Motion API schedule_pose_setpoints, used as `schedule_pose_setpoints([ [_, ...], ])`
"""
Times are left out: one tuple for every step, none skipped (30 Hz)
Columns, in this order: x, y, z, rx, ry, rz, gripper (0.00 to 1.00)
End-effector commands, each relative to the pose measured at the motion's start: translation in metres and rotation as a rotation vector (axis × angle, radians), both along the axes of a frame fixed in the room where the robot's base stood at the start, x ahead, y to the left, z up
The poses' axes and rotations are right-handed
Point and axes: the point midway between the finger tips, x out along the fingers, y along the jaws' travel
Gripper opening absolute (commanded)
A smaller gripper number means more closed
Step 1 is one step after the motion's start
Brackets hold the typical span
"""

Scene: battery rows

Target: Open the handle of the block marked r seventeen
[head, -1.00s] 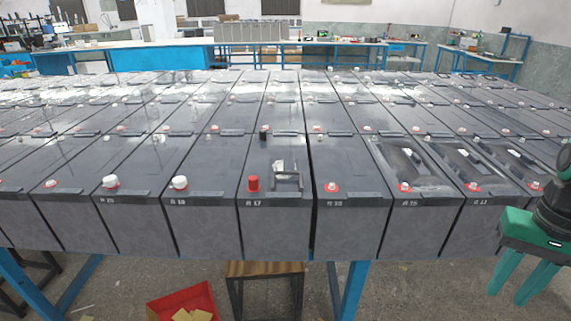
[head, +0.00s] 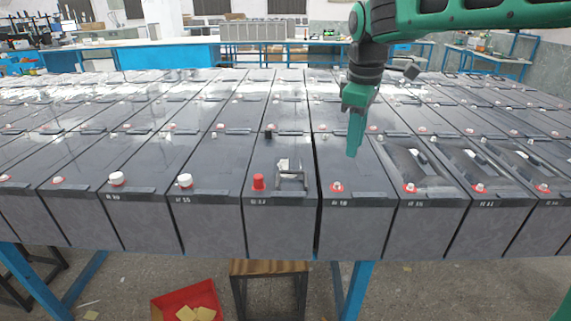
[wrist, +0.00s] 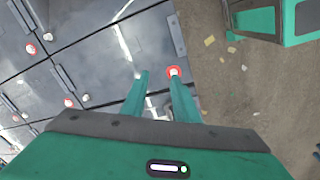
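The block marked R 17 (head: 278,230) stands in the front row, a dark grey box with a red cap (head: 258,182) at its front left and a black cap farther back. Its grey handle (head: 291,181) shows as a bracket-like frame standing up from the top, with a small pale item just behind it. My gripper (head: 353,150) is above the blocks, to the right of and higher than that handle, fingers pointing down. In the wrist view my gripper (wrist: 159,78) has its two green fingers apart with nothing between them. A red-ringed terminal (wrist: 174,71) shows beyond the right fingertip.
Similar blocks stand close on both sides and behind, several with white caps or terminals. Blocks to the right (head: 415,165) have recessed openings on top. A wooden stool (head: 268,268) and a red bin (head: 188,301) are on the floor in front.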

Motion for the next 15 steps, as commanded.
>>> schedule_pose_setpoints([
  [0.009, 0.034, 0.003, -0.01, -0.008, 0.1, 0.27],
  [0.013, 0.051, 0.006, -0.016, -0.013, 0.155, 0.27],
  [0.017, 0.072, 0.008, -0.024, -0.018, 0.222, 0.27],
  [0.019, 0.087, 0.009, -0.028, -0.022, 0.267, 0.27],
  [0.02, 0.1, 0.01, -0.033, -0.025, 0.308, 0.27],
  [0.021, 0.115, 0.012, -0.038, -0.03, 0.356, 0.27],
  [0.022, 0.124, 0.013, -0.041, -0.032, 0.384, 0.27],
  [0.022, 0.133, 0.014, -0.044, -0.035, 0.411, 0.27],
  [0.022, 0.141, 0.014, -0.047, -0.037, 0.437, 0.27],
  [0.022, 0.147, 0.015, -0.049, -0.038, 0.453, 0.27],
  [0.022, 0.15, 0.014, -0.051, -0.039, 0.465, 0.27],
  [0.022, 0.153, 0.013, -0.052, -0.04, 0.475, 0.27],
  [0.023, 0.155, 0.012, -0.053, -0.04, 0.48, 0.27],
  [0.023, 0.155, 0.01, -0.053, -0.04, 0.483, 0.27],
  [0.024, 0.155, 0.007, -0.053, -0.041, 0.484, 0.27],
])
